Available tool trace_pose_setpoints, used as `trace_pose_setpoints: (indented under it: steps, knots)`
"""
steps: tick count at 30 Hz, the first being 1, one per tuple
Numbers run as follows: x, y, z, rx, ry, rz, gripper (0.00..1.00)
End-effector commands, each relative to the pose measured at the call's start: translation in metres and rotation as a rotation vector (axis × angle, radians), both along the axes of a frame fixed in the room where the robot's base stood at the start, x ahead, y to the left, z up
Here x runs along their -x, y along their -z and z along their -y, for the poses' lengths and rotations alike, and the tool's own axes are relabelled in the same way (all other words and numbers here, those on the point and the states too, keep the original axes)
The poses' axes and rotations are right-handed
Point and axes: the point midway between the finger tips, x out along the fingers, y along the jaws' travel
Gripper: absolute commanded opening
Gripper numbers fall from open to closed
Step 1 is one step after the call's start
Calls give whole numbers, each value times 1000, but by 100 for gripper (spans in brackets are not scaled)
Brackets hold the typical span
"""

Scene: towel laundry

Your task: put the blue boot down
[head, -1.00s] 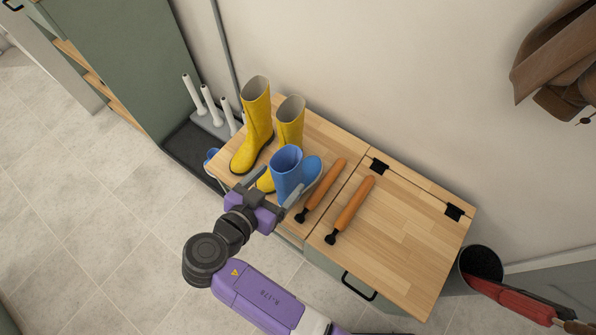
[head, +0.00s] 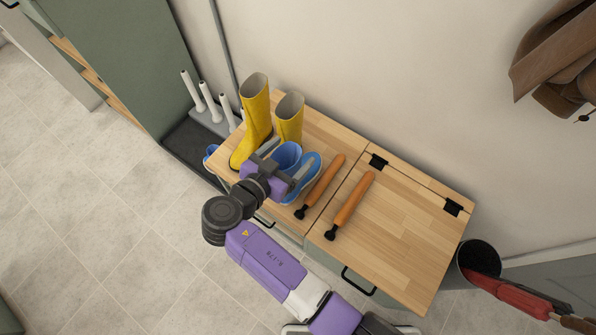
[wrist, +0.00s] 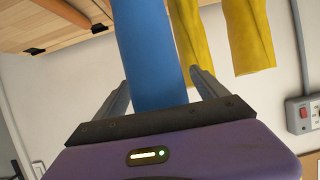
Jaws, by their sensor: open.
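In the wrist view the blue shaft (wrist: 148,50) runs between the two fingers (wrist: 160,92), and a gap shows beside at least the left finger. Whether the right finger touches the boot I cannot tell.
The taller yellow boot (head: 256,115) and the shorter yellow boot (head: 290,118) are close behind. Two orange-handled tools (head: 325,183) lie just right. A dark tray with white pegs (head: 208,100) stands left, with a bit of another blue item (head: 210,151).

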Motion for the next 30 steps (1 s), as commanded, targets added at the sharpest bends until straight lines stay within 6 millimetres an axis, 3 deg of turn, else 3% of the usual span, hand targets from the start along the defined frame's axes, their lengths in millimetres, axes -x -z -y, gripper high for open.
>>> trace_pose_setpoints:
  steps: [5,18,30]
  knots:
    - [0,0,0,0,0,0,82]
    - [0,0,0,0,0,0,0]
    - [0,-4,0,-1,0,2,0]
